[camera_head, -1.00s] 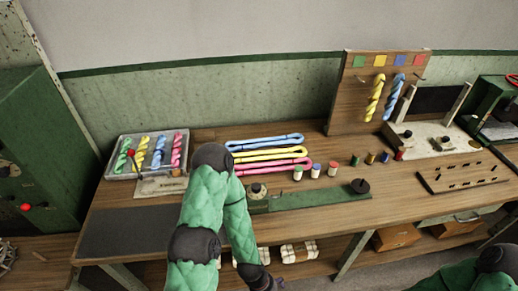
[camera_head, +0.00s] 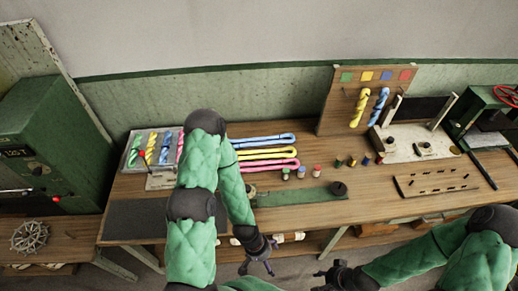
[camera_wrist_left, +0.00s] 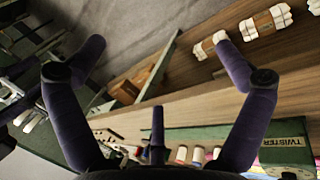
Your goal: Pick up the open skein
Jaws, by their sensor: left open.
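Three open skeins lie as long loops on the bench behind my left arm: a blue one (camera_head: 270,139), a yellow one (camera_head: 268,154) and a pink one (camera_head: 272,164). My left arm hides their left ends. My left gripper (camera_head: 262,268) is in front of the bench's front edge, apart from the skeins. In the left wrist view its fingers (camera_wrist_left: 158,55) are spread, with nothing between them. My right gripper (camera_head: 328,276) is low in front of the bench, at the bottom of the head view; its jaw state is unclear.
A clear tray (camera_head: 133,152) of twisted skeins stands at the left. Several spools (camera_head: 316,171) and a green twister base (camera_head: 300,196) lie in front of the open skeins. A pegboard (camera_head: 340,112) with two hanging skeins stands behind. The dark mat (camera_head: 135,218) at left is bare.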

